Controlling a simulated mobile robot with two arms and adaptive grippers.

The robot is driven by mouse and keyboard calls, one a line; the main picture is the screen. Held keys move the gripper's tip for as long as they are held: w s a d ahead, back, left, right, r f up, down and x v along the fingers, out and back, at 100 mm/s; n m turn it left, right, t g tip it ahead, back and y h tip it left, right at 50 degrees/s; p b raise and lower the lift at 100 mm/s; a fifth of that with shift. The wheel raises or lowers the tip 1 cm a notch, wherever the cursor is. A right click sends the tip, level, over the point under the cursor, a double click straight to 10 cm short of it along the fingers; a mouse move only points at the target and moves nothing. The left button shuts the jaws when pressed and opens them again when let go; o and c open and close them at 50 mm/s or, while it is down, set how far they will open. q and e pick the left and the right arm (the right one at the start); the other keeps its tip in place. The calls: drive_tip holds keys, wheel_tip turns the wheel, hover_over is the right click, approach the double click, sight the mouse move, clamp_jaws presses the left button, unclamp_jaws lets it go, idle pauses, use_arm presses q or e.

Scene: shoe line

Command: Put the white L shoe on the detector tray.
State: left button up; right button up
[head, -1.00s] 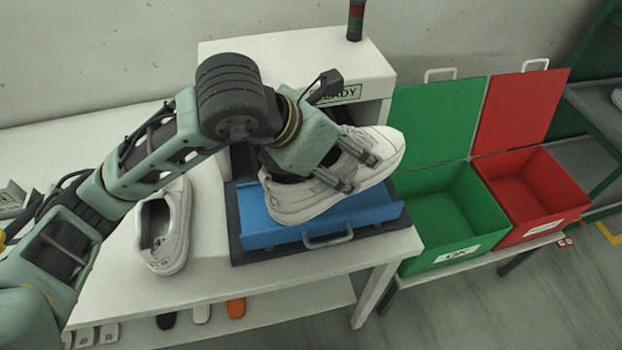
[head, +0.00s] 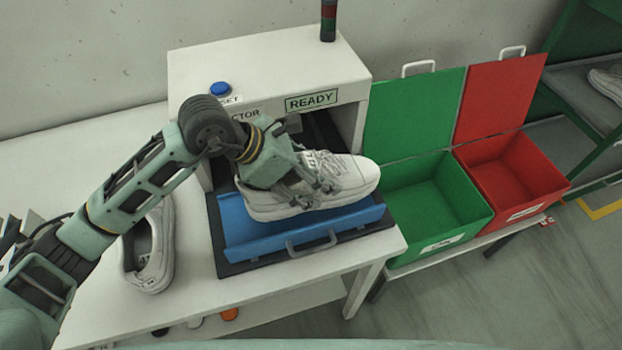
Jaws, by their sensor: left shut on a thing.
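A white shoe (head: 345,177) is at the blue detector tray (head: 262,243), in front of the white detector box marked READY. Its toe points right and its heel is at the left. My left gripper (head: 312,190) is shut on the shoe from above. The shoe is low over the tray; I cannot tell whether its sole touches it. A second white shoe (head: 151,250) stands on the table at the left, partly behind my left arm. I cannot read a size mark on either shoe. My right gripper is not in view.
The detector box (head: 350,75) stands behind the tray, with a blue button (head: 220,89) on top. An open green bin (head: 437,205) and an open red bin (head: 515,180) stand to the right, both empty. A shelf (head: 575,80) is at the far right.

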use_arm(q)
drive_tip(key=shift+f, duration=0.2)
wheel_tip(320, 180, down, 2)
drive_tip(key=shift+f+p, duration=0.2)
drive_tip(key=shift+p, duration=0.5)
drive_tip(key=shift+f, duration=0.65)
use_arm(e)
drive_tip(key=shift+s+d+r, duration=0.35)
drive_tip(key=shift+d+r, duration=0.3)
use_arm(q)
drive_tip(key=o, duration=1.2)
drive_tip(key=shift+f, duration=0.1)
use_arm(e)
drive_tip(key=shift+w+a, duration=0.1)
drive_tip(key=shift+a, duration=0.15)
